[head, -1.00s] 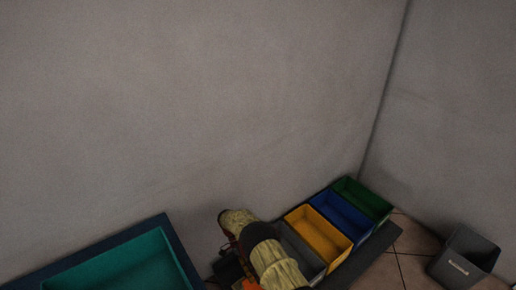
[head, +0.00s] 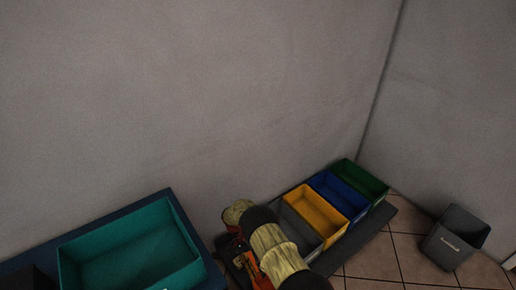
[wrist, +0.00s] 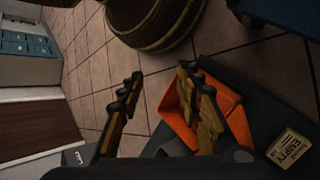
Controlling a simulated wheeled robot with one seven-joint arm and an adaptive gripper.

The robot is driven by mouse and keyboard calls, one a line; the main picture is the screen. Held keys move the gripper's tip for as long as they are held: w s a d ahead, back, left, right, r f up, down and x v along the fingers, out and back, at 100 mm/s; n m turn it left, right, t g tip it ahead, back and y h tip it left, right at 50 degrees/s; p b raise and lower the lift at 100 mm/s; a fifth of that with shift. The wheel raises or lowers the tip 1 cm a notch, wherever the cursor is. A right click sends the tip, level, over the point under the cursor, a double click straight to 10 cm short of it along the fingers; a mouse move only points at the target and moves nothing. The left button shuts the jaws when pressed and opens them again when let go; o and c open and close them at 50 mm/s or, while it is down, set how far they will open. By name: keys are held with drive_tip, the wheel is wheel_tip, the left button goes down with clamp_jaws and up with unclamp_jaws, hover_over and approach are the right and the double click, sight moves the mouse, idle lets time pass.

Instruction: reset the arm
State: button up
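My arm (head: 268,245), with pale yellowish and black sections, reaches up from the bottom middle of the head view, in front of the row of bins. In the wrist view my gripper (wrist: 160,78) has its two dark, ridged fingers well apart, with nothing held between them. Floor tiles show through the gap. An orange bin (wrist: 236,122) lies beyond and partly behind the right finger. In the head view the gripper itself is not clear.
A teal bin (head: 183,283) stands on a dark blue surface at lower left. Grey, yellow (head: 318,214), blue (head: 340,197) and green (head: 362,181) bins line the wall. A grey waste bin (head: 443,247) stands on the tiled floor. A small box (wrist: 292,148) reads "EMPTY".

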drive_tip(key=s+d+r+n+t+y+p, duration=0.1)
drive_tip(key=d+r+n, duration=0.1)
drive_tip(key=r, duration=1)
drive_tip(key=s+d+r+n+t+y+p, duration=0.1)
drive_tip(key=s+d+r+n+t+y, duration=0.15)
drive_tip(key=r, duration=0.85)
drive_tip(key=d+r+n+t+p, duration=0.1)
drive_tip(key=d+r+n, duration=0.15)
drive_tip(key=r, duration=0.95)
drive_tip(key=s+d+r+t+p, duration=0.1)
drive_tip(key=s+d+r+t, duration=0.2)
drive_tip(key=s+r, duration=0.3)
drive_tip(key=s+d+r+m+t+y+p, duration=0.1)
drive_tip(key=s+d+r, duration=0.4)
drive_tip(key=r, duration=0.9)
drive_tip(key=s+d+r+t+p, duration=0.2)
drive_tip(key=s+d+r+t, duration=0.2)
drive_tip(key=s+r, duration=0.4)
wheel_tip(320, 180, up, 2)
drive_tip(key=shift+s+d+r+m+t+y, duration=0.15)
drive_tip(key=shift+s+d+m+t+y, duration=0.05)
drive_tip(key=shift+m+t+y, duration=0.15)
